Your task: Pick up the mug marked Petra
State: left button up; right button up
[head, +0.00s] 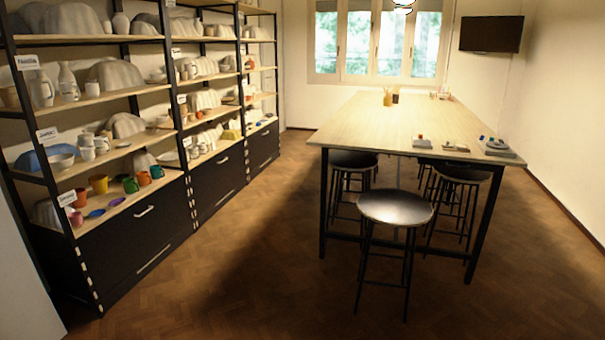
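Several mugs stand on the shelves of the black-framed rack (107,95) on the left. On its lowest open shelf are a yellow mug (99,184), a green mug (130,185), an orange mug (144,178) and a red-orange mug (81,198). White mugs (87,153) stand on the shelf above. White label cards (67,198) hang at the shelf edges, too small to read surely. I cannot make out the name Petra on any mug. Neither of my grippers is in view.
A long wooden table (400,125) with small items on it stands at the right. A dark round stool (395,208) is in front, with several more under the table. The herringbone floor (240,240) between rack and table is clear.

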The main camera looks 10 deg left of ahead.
aim_at(202, 146)
jog(key=i+u, duration=0.35)
jog(key=i, duration=1.95)
